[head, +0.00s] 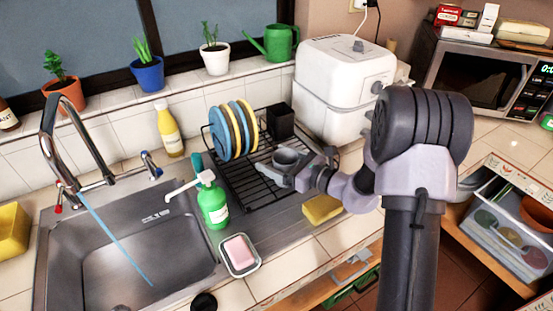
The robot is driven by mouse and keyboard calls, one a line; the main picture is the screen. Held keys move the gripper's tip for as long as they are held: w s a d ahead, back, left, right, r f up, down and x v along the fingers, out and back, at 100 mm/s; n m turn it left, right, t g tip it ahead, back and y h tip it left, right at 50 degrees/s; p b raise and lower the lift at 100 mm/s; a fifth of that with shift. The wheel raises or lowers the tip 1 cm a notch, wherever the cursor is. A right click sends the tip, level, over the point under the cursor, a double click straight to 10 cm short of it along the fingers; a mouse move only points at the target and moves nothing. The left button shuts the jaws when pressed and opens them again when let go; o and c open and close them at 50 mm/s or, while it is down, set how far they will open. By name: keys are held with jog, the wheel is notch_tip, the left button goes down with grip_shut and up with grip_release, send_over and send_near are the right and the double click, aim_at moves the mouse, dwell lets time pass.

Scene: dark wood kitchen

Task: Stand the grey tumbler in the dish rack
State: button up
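The grey tumbler (286,159) is at the right part of the black wire dish rack (244,183), with its dark open mouth facing up. My gripper (302,170) is at the tumbler's right side, its fingers right by the tumbler wall. I cannot tell whether the fingers press on it or stand loosely around it. The tumbler's base is hard to make out, so I cannot tell whether it rests on the wires or is just above them. The rack stands on the drainboard right of the sink.
Blue and yellow plates (233,130) stand in the rack's back left, with a black caddy (281,121) beside them. A green soap bottle (212,203) is left of the rack. A yellow sponge (322,208) lies in front. A white appliance (340,85) stands behind right.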

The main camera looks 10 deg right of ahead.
jog(key=shift+s+d+r+p, duration=0.1)
jog(key=shift+r+p, duration=0.15)
jog(key=shift+p, duration=0.05)
jog(key=p+v, duration=0.3)
jog(key=v, duration=0.8)
jog(key=s+a+r+n+g, duration=0.4)
jog(key=s+a+n+g, duration=0.1)
jog(key=s+a+n, duration=0.2)
jog(key=s+a+r+n+g, duration=0.4)
jog(key=s+a+n+g, duration=0.15)
jog(key=a, duration=0.25)
jog(key=s+d+r+n+t+h, duration=0.1)
jog(key=s+d+r+n+h, duration=0.1)
jog(key=s+n+h, duration=0.2)
jog(key=s+d+r+n+t+h, duration=0.2)
jog(key=s+r+n+h, duration=0.1)
jog(key=s+n, duration=0.4)
jog(key=shift+s+d+h, duration=0.3)
jog(key=shift+s+h, duration=0.1)
jog(key=shift+h, duration=0.5)
jog(key=shift+n+t, duration=0.25)
jog(key=shift+c, duration=0.4)
